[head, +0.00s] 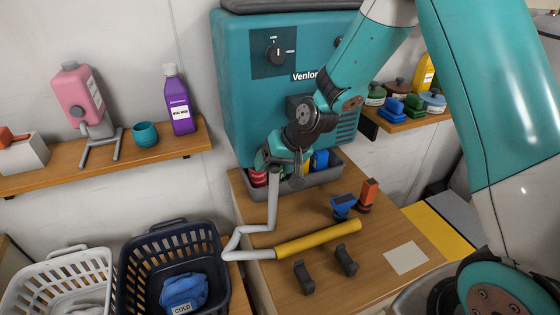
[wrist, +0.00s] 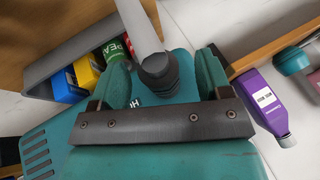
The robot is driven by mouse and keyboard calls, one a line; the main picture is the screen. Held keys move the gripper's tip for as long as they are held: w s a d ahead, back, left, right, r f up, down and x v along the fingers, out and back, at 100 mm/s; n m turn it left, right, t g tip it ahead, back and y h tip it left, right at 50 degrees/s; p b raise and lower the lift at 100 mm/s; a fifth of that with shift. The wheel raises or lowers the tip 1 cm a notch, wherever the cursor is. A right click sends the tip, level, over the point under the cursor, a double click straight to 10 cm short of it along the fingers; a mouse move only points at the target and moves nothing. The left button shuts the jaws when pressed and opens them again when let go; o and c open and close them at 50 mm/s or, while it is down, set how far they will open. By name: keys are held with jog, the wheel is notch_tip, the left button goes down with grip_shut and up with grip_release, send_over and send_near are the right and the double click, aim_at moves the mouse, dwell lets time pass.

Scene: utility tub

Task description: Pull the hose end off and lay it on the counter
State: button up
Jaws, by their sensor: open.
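A light grey hose (head: 272,200) rises from the counter to the front of the teal machine (head: 235,110), and its lower part bends into a yellow tube (head: 318,239) lying on the wooden counter (head: 380,285). In the wrist view, the hose end is a dark grey cuff (wrist: 158,72) against the machine; its joint with the machine is hidden. My gripper (head: 277,163) is at the upper end of the hose. It is open, with one teal finger on each side of the cuff in the wrist view (wrist: 163,75). I see gaps between cuff and fingers.
A blue brush (head: 343,206), an orange-handled item (head: 369,193) and two dark brackets (head: 304,278) are on the counter. The counter's front right, around a pale square (head: 406,258), is clear.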

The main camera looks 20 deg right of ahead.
jog(key=shift+w+a+f, duration=0.1)
jog(key=shift+w+f, duration=0.15)
jog(key=shift+f, duration=0.25)
jog(key=c, duration=1)
jog(key=shift+c, duration=0.2)
jog(key=shift+s, duration=0.1)
jog(key=shift+s+b, duration=0.55)
jog(key=shift+s, duration=2.05)
jog(key=shift+s, duration=0.1)
